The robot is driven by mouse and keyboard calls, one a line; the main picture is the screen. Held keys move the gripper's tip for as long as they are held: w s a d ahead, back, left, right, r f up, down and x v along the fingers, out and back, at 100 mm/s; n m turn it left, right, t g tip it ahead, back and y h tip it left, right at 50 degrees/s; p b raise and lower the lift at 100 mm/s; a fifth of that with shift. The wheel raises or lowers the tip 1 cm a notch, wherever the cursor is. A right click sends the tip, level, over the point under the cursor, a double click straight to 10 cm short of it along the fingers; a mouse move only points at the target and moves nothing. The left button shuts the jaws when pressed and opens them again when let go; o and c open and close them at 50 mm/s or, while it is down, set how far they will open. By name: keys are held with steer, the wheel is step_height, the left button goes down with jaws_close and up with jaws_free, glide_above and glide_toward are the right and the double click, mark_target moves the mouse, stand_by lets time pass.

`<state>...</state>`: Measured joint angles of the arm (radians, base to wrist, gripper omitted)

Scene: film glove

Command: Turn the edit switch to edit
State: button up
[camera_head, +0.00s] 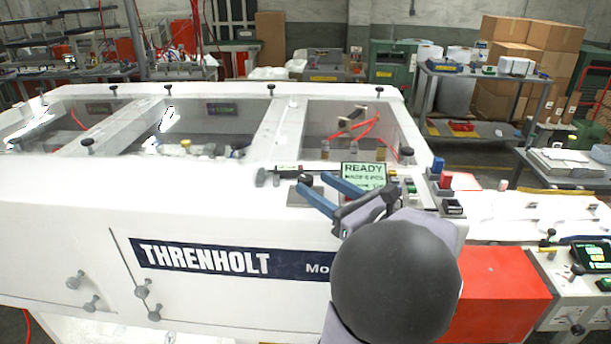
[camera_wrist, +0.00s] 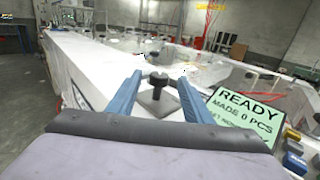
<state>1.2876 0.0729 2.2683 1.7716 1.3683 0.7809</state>
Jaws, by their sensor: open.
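A black knob (camera_wrist: 157,82) on a short stem stands on a grey square plate (camera_wrist: 157,104) on the white machine top; it looks like the edit switch, but no label on it is readable. In the head view the knob (camera_head: 305,179) shows close to the blue fingertips. My gripper (camera_head: 312,184) is open, with one blue finger on each side of the knob. In the wrist view my gripper (camera_wrist: 159,80) has visible gaps on both sides of the knob, so neither finger appears to press it. The knob's pointing direction cannot be told.
A green display (camera_head: 363,176) reading READY stands just right of the fingers. Red, blue and other small buttons (camera_head: 440,178) lie farther right. The white machine (camera_head: 220,200) labelled THRENHOLT has open bays behind. A red box (camera_head: 497,290) stands at the lower right.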

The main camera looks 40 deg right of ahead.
mark_target(310, 181)
steer(key=shift+w+p, duration=0.65)
steer(key=shift+w, duration=1.75)
steer(key=shift+c, duration=0.3)
steer(key=c, duration=1)
